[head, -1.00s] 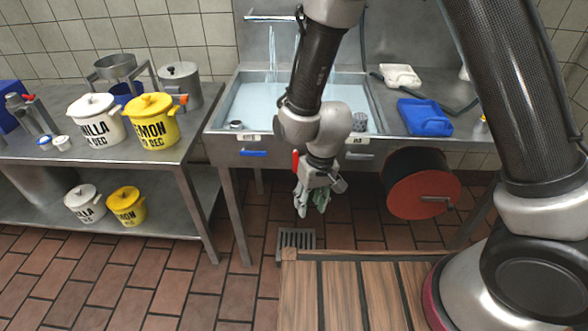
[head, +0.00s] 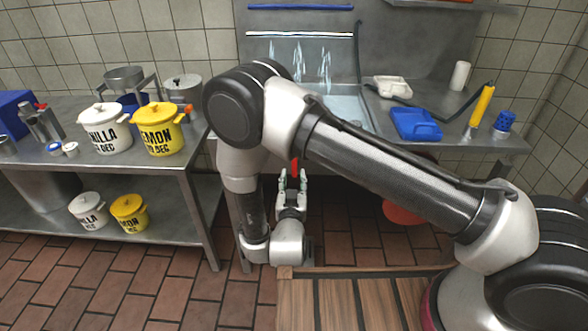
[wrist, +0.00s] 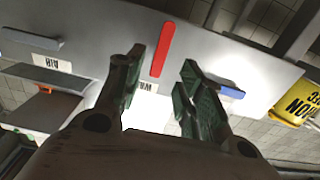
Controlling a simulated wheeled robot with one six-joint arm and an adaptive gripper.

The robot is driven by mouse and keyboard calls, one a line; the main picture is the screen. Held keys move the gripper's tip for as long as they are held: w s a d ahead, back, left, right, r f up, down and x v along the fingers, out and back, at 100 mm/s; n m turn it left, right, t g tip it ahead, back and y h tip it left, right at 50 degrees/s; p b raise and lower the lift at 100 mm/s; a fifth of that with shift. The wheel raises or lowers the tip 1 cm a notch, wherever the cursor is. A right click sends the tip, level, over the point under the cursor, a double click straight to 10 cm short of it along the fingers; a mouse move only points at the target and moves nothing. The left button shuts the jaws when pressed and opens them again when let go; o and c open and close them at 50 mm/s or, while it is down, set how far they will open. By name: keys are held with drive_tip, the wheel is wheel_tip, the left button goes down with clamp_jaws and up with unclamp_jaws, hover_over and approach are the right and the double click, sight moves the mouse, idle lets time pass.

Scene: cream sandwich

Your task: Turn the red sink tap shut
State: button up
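The red tap handle (head: 295,167) is a flat red bar on the steel front of the sink (head: 352,100). The wrist view also shows the red handle (wrist: 161,50), with a partly hidden white label below it. My gripper (head: 293,178) points at the sink front. In the wrist view, my gripper (wrist: 161,60) is open, with one green-padded finger to each side of the handle's line. The handle shows in the gap; I cannot tell whether it is between the fingertips or just beyond them. Water streams (head: 300,62) fall into the sink.
A blue handle (wrist: 231,91) is right of the red one in the wrist view. A red reel (head: 403,213) is under the counter, partly behind my arm. A side table with a white pot (head: 104,130) and yellow pot (head: 158,130) stands left. The tiled floor (head: 130,270) is clear.

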sight(294, 168)
drive_tip(key=w, duration=0.6)
drive_tip(key=shift+w+d, duration=0.15)
drive_tip(key=shift+w, duration=0.05)
clamp_jaws()
